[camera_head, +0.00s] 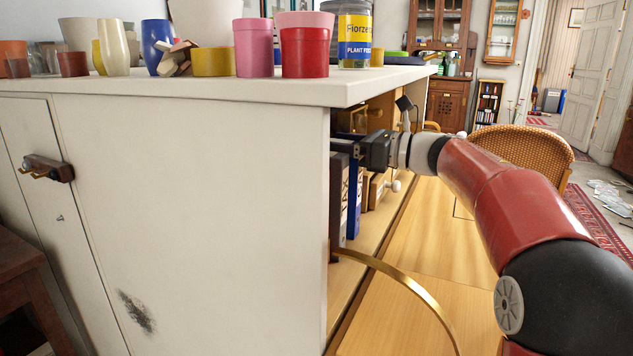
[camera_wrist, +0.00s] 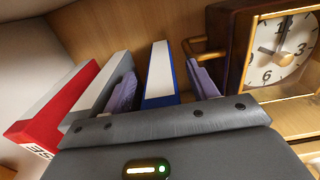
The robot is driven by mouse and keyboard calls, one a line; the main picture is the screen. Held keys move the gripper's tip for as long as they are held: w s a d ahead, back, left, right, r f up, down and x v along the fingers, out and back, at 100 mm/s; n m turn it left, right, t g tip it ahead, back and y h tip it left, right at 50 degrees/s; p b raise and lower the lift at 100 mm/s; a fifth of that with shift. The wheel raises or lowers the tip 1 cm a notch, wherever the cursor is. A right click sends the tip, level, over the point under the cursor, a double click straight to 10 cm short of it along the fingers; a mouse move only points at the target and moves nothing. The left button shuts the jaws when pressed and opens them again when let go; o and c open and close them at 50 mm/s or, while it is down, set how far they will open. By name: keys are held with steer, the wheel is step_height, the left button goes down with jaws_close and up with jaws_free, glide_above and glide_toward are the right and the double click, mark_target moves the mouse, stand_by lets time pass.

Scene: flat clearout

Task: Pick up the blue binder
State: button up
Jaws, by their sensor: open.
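The blue binder (camera_head: 354,196) stands upright on a shelf inside the white cabinet, partly hidden by the cabinet side and a neighbouring dark grey binder (camera_head: 338,198). In the wrist view the blue binder (camera_wrist: 161,100) shows a white top with blue edges. My gripper (camera_wrist: 161,72) is open, with one finger on each side of the blue binder's upper part. I cannot tell whether the fingers touch it. In the head view my gripper (camera_head: 346,143) reaches into the shelf opening from the right, at the binder's top, and its fingers are partly hidden.
Left of the blue binder in the wrist view stand a grey binder (camera_wrist: 95,95) and a red binder (camera_wrist: 55,108). A wooden clock (camera_wrist: 275,48) stands close on the right. The white countertop (camera_head: 200,92) overhangs the shelf. A wicker chair (camera_head: 525,148) stands behind my arm.

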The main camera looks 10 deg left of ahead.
steer(key=shift+w+a, duration=0.15)
steer(key=shift+a, duration=0.3)
jaws_close()
